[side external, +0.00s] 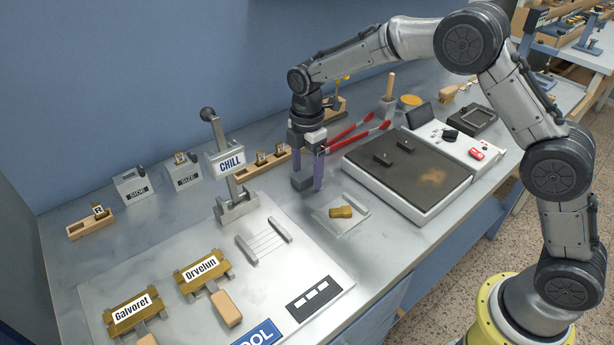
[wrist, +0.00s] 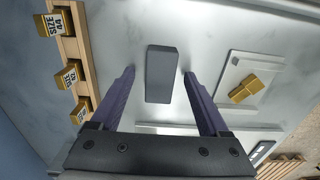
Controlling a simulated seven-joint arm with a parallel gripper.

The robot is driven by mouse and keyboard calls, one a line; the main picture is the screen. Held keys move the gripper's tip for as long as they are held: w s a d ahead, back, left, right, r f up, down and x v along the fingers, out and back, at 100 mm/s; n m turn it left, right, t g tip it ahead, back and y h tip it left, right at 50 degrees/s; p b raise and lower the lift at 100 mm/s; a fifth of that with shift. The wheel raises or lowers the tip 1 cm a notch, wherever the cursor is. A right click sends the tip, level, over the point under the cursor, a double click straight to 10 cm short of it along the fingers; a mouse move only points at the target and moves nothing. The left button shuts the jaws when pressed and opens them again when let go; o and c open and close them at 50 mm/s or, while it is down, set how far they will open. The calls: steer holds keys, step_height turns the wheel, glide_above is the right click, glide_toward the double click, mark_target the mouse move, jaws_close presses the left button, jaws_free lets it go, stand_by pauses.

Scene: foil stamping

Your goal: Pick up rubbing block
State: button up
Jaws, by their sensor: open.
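A dark grey rectangular block (wrist: 161,74), which I take to be the rubbing block, lies on the bench in the wrist view. It also shows in the side view (side external: 301,182), low beside the purple fingers. My gripper (wrist: 159,73) is open, with one finger on each side of the block and a gap to both sides in the wrist view. In the side view my gripper (side external: 306,174) points down close over the bench. I cannot tell whether the fingers reach down past the block's top. Nothing is held.
A small plate (side external: 357,221) with a gold piece lies to the right. Red-handled tongs (side external: 355,133) and a hot plate (side external: 410,172) lie behind and right. A wooden rack (wrist: 74,50) of size pieces and the CHILL stand (side external: 229,175) are to the left.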

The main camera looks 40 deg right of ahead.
mark_target(307, 173)
jaws_close()
steer(key=shift+r, duration=0.1)
stand_by(0.4)
steer(key=shift+r, duration=0.55)
step_height(307, 173, up, 2)
steer(key=shift+r, duration=0.2)
steer(key=s+d+r, duration=0.2)
steer(key=s+r, duration=0.7)
steer(key=s, duration=0.4)
steer(key=shift+s+d+r, duration=0.2)
steer(key=shift+s+d, duration=0.2)
